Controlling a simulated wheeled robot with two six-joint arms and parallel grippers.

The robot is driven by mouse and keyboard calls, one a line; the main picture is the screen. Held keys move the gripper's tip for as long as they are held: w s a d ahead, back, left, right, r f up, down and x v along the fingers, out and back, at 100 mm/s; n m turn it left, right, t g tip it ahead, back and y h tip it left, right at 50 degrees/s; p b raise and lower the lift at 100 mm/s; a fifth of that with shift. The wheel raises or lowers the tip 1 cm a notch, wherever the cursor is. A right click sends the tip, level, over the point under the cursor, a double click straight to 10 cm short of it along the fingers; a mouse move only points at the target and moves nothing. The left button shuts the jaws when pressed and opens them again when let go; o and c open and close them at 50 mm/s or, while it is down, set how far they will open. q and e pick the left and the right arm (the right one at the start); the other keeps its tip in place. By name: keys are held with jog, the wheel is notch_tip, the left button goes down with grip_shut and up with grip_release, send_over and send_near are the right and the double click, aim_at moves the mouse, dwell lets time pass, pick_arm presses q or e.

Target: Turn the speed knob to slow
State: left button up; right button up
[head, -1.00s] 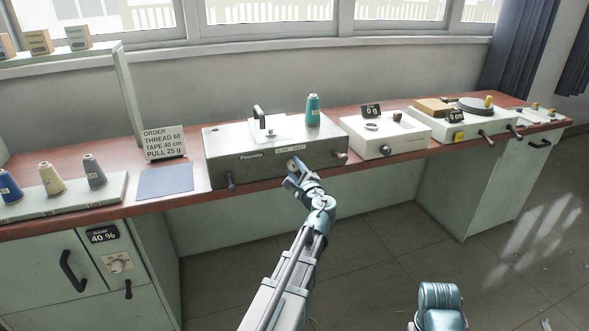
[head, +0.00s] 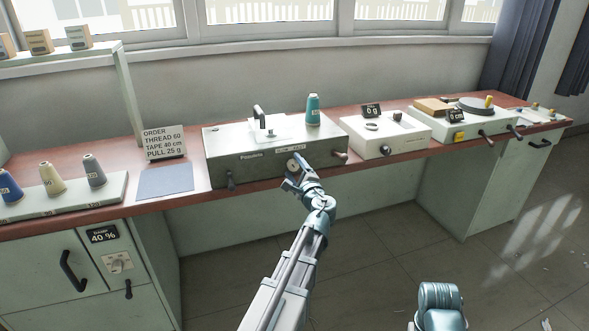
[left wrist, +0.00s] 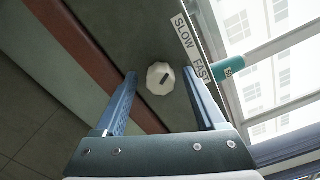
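The speed knob (head: 293,164) is a pale round knob on the front of the grey-green machine (head: 232,166), below a small label strip. In the left wrist view the knob (left wrist: 158,72) is white and faceted with a short dark mark. A white label (left wrist: 191,47) beside it reads SLOW and FAST. My left gripper (head: 293,174) is at the machine front by the knob. In the left wrist view its two fingers (left wrist: 160,84) are apart, one on each side of the knob with gaps visible. Part of my right arm shows bottom right; its gripper is out of view.
A teal spool (head: 313,110) stands on the machine top.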

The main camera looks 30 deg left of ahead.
pick_arm(q)
jog(key=v, duration=1.3)
jog(key=shift+s+d, duration=0.25)
